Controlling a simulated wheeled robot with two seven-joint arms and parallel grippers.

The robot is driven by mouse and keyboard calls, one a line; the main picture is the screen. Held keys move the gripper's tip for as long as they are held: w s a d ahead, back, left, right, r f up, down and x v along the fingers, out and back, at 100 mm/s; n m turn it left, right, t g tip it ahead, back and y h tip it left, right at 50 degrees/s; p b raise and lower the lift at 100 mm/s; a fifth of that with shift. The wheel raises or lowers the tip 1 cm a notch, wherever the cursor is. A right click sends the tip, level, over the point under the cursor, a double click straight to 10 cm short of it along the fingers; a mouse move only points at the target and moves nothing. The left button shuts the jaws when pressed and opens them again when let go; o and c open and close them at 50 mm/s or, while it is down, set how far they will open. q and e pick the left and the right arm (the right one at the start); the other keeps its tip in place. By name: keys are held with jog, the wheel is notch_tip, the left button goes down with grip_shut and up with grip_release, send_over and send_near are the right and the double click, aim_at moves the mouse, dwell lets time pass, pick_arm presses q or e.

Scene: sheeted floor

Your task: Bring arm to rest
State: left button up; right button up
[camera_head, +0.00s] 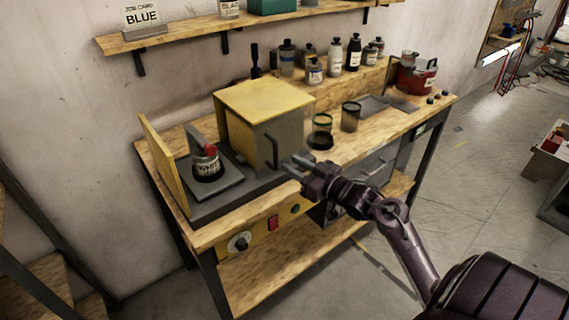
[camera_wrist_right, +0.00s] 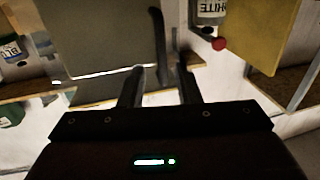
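My right arm reaches in from the lower right in the head view. Its gripper (camera_head: 294,166) is at the front of the workbench, just right of the dark handle (camera_head: 273,152) on the yellow-topped box (camera_head: 262,100). In the right wrist view the two fingers of this gripper (camera_wrist_right: 159,80) stand apart. The dark handle (camera_wrist_right: 158,40) shows just beyond and between them; I cannot tell whether it touches a finger. Nothing is held. My left gripper is not in view.
The wooden workbench (camera_head: 228,228) carries a can labelled WHITE (camera_head: 207,163) on a grey plate, beside an upright yellow panel (camera_head: 163,158). Two jars, several bottles and a red pot (camera_head: 417,76) stand farther right. A shelf is above. The floor (camera_head: 480,180) at right is open.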

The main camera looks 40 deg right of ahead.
jog(key=shift+s+d, duration=0.1)
jog(key=shift+s, duration=0.3)
notch_tip(320, 180, down, 22)
jog(key=s+a+m+g+h, duration=0.1)
jog(key=s+m+g+h, duration=0.1)
jog(key=m+g, duration=0.15)
jog(key=s+a+f+g+h, duration=0.1)
jog(key=s+a+f+g, duration=0.2)
jog(key=f, duration=0.5)
jog(key=s+a+f+g, duration=0.1)
jog(key=s+a+f, duration=0.1)
jog(key=s+f, duration=0.5)
jog(key=s+a+f+n+g, duration=0.1)
jog(key=s+a+f+g, duration=0.2)
jog(key=s+f, duration=0.4)
jog(key=s+a+f+n+g, duration=0.1)
jog(key=s+a+f+g, duration=0.2)
jog(key=s+f, duration=0.4)
jog(key=s+a+f+n+g+h, duration=0.1)
jog(key=s+a+f+g, duration=0.2)
jog(key=s, duration=1.4)
notch_tip(320, 180, down, 4)
jog(key=shift+a+f, duration=0.25)
jog(key=shift+a, duration=0.8)
